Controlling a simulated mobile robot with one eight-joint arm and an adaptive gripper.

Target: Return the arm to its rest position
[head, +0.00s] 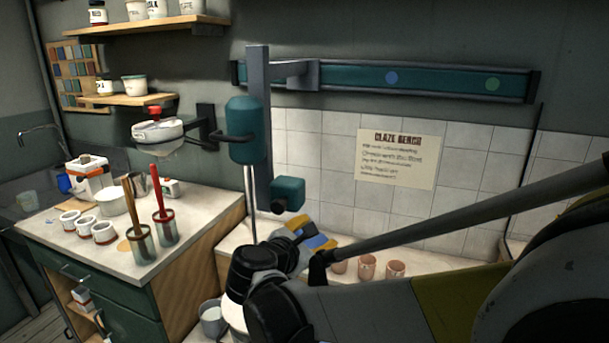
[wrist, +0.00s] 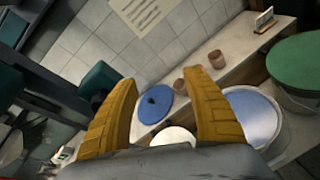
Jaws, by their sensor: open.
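My gripper (wrist: 162,110) shows in the wrist view as two yellow fingers spread wide apart, with nothing between them. Past the fingers are a blue disc-like lid (wrist: 158,104) with a dark knob and small terracotta cups (wrist: 216,60) on the bench. In the head view my arm reaches from the lower right toward the glaze bench. The gripper end is partly hidden there, with yellow and blue patches near the bench top. Terracotta cups (head: 396,269) stand on the bench just right of it.
A teal post-mounted device (head: 245,130) stands behind my arm. In the wrist view, a green-lidded bucket (wrist: 298,60) and a blue-topped bucket (wrist: 250,115) stand at the right.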

